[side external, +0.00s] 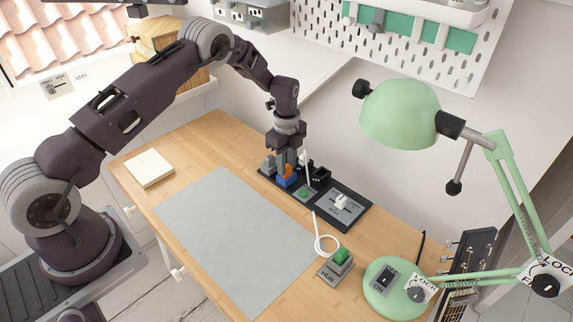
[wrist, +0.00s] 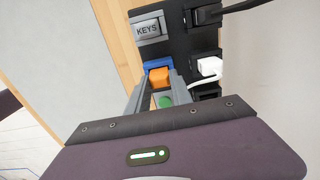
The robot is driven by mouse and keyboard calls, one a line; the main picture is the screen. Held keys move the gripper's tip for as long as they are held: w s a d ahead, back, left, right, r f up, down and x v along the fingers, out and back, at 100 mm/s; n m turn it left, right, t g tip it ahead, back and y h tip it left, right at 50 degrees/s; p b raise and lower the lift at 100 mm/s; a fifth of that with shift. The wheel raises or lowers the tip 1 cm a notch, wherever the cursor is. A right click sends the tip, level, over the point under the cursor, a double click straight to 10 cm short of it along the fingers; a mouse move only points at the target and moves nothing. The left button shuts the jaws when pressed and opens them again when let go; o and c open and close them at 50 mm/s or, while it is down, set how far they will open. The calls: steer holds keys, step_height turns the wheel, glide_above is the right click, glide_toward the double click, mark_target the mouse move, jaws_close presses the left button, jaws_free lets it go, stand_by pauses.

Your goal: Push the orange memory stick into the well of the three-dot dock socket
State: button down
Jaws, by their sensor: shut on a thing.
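The orange memory stick (side external: 289,170) is upright between the fingers of my gripper (side external: 285,168). In the wrist view the stick (wrist: 159,77) shows as an orange block between the two grey fingers (wrist: 160,80). My gripper is shut on it. A blue block (side external: 287,182) is directly below the stick, and its edge (wrist: 157,64) shows just beyond the stick in the wrist view. The stick's lower end is hidden, so I cannot tell whether it is in a well or just above. No three-dot mark is readable in either view.
A black dock strip (side external: 357,219) carries a grey KEYS block (wrist: 147,28), a white plug (wrist: 207,68) close beside my fingers, and a green part (wrist: 166,101). A HUB box (side external: 335,270) and green lamp (side external: 400,115) stand right. The grey mat (side external: 230,240) is clear.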

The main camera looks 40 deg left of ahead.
steer(key=shift+r, duration=0.4)
steer(key=shift+r, duration=2.4)
steer(key=shift+w+a, duration=0.25)
steer(key=shift+a, duration=0.05)
steer(key=w+a+r+n, duration=0.1)
steer(key=w+r+n, duration=0.1)
steer(key=w, duration=0.4)
steer(key=w+d+r+m, duration=0.1)
steer(key=d+m, duration=0.1)
steer(key=d, duration=0.6)
steer(key=shift+w+d+r, duration=0.15)
steer(key=shift+d, duration=0.2)
